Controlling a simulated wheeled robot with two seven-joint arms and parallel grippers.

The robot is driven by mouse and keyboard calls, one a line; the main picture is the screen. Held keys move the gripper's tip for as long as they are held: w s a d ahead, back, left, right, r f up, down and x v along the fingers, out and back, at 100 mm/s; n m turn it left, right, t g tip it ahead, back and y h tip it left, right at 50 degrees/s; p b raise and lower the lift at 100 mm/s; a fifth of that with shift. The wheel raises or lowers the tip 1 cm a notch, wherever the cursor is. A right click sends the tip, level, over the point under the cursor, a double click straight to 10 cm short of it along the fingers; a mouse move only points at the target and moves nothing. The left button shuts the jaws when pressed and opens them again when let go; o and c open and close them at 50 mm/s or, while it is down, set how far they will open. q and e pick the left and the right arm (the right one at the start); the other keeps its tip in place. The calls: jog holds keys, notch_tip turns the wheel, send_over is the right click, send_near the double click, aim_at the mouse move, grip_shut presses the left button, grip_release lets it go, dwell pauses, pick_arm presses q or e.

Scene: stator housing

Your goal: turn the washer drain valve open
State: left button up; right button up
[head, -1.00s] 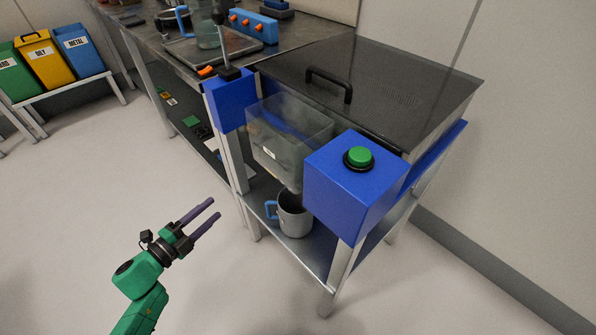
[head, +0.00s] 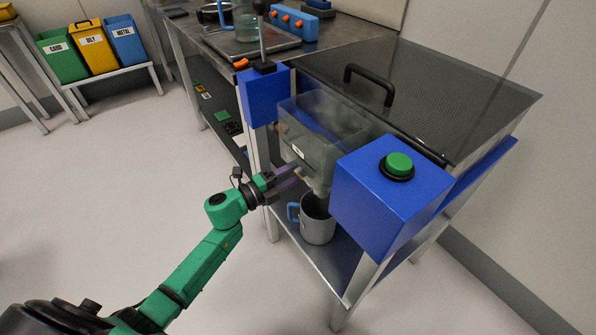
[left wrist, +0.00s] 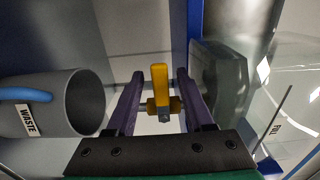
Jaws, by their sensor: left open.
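The drain valve shows in the left wrist view as a yellow lever (left wrist: 160,88) with a small fitting at its base. My left gripper (head: 296,174) is open, with its purple fingers under the clear washer tank (head: 318,120). In the left wrist view the lever stands between the two fingers, with a gap visible on each side. In the head view I cannot make out the valve. My right gripper is not in view.
A grey mug (head: 318,226) with a blue handle stands on the lower shelf below the tank; its label reads WASTE in the wrist view. A blue box (head: 375,210) with a green button (head: 399,163) and a blue post (head: 266,95) flank the tank.

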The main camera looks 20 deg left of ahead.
pick_arm(q)
grip_shut()
dwell(1.4)
